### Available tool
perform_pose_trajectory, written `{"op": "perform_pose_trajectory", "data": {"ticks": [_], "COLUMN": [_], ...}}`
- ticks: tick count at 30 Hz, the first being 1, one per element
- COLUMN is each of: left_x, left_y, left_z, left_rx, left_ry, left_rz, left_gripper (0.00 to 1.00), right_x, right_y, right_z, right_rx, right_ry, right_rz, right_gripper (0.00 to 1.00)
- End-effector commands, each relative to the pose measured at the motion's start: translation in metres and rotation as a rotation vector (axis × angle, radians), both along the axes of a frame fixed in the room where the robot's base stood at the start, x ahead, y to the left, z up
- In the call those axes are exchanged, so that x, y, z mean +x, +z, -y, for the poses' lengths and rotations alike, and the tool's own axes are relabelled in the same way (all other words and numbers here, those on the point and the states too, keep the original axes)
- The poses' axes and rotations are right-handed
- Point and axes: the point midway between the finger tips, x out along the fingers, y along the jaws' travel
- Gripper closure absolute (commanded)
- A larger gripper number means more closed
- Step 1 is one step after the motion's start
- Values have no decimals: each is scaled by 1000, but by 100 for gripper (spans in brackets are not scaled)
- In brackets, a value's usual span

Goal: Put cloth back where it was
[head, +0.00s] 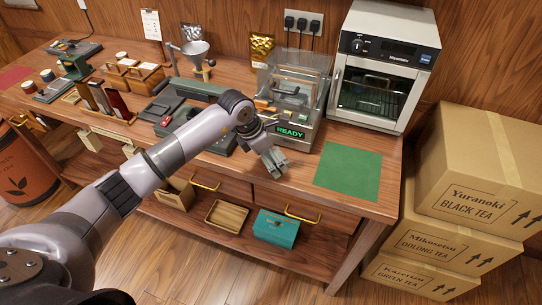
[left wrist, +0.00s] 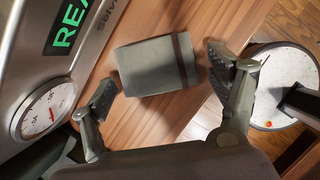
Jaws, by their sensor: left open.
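The cloth (left wrist: 157,65) is a folded grey-green block with a dark band near one end. In the left wrist view it lies on the wooden bench top (left wrist: 190,25), between the spread fingers of my left gripper (left wrist: 165,88). The gripper is open, with a finger on either side of the cloth and no clear grip on it. In the head view my left gripper (head: 275,163) is low over the bench's front edge, just in front of the READY machine (head: 292,98). There the gripper covers the cloth, and I cannot make it out. My right gripper is not in view.
A flat green mat (head: 348,172) lies right of the gripper, bare. A steel oven (head: 385,62) stands behind it. Left along the bench are a dark green device (head: 200,88) and wooden boxes (head: 133,76). Stacked cartons (head: 478,172) stand right of the bench.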

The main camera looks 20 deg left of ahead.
Motion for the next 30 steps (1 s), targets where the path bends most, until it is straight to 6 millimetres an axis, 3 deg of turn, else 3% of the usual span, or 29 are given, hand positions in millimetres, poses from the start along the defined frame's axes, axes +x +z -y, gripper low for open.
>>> {"op": "perform_pose_trajectory", "data": {"ticks": [11, 24, 30], "left_x": [-1, -25, -30], "left_y": [10, 91, 111], "left_z": [-3, -28, -33], "left_rx": [1, 2, 0], "left_ry": [0, 0, -1], "left_rz": [2, 5, 2], "left_gripper": [18, 18, 18], "right_x": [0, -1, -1], "right_y": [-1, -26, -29], "right_z": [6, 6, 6], "right_rx": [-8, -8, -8], "right_ry": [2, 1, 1], "right_rz": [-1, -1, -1], "right_gripper": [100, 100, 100]}}
